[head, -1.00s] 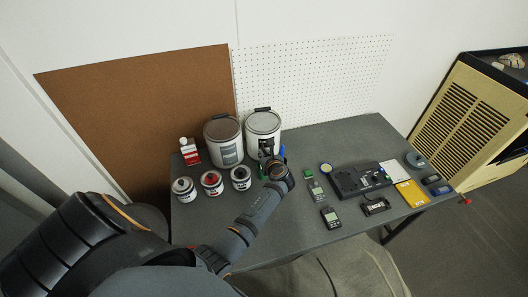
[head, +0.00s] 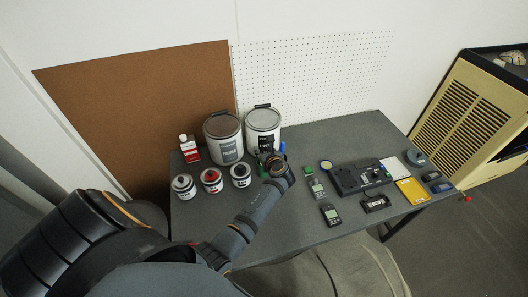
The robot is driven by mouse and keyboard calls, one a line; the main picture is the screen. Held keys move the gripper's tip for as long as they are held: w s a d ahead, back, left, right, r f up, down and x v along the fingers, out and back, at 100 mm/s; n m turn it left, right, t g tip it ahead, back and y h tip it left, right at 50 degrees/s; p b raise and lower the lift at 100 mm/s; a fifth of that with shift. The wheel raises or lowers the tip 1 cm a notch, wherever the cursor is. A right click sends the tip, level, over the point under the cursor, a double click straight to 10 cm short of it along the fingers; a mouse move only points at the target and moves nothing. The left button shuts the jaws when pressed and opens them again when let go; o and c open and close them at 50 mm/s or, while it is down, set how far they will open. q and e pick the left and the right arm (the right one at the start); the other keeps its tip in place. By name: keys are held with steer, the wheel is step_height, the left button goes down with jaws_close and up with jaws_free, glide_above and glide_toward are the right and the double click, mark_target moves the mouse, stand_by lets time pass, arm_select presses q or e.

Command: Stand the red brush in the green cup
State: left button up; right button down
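My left arm reaches in from the lower left. Its gripper (head: 268,158) is in front of the right-hand paint bucket, pointing away from me. Small green bits and a blue upright piece (head: 282,149) show around its fingers. They may belong to the green cup and what stands in it, but the wrist hides most of this spot. I cannot tell whether the fingers are open or shut. I cannot make out the red brush for certain; a small red-ended thing (head: 467,199) shows at the table's right edge. My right gripper is not in view.
Two large paint buckets (head: 223,138) stand at the back of the grey table. Several small cans (head: 211,181) and a red-and-white bottle (head: 189,149) are at the left. A dark device (head: 352,180), small meters (head: 331,215) and a yellow pad (head: 411,192) lie at the right.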

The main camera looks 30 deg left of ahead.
arm_select(q)
step_height(320, 180, up, 9)
stand_by(1.3)
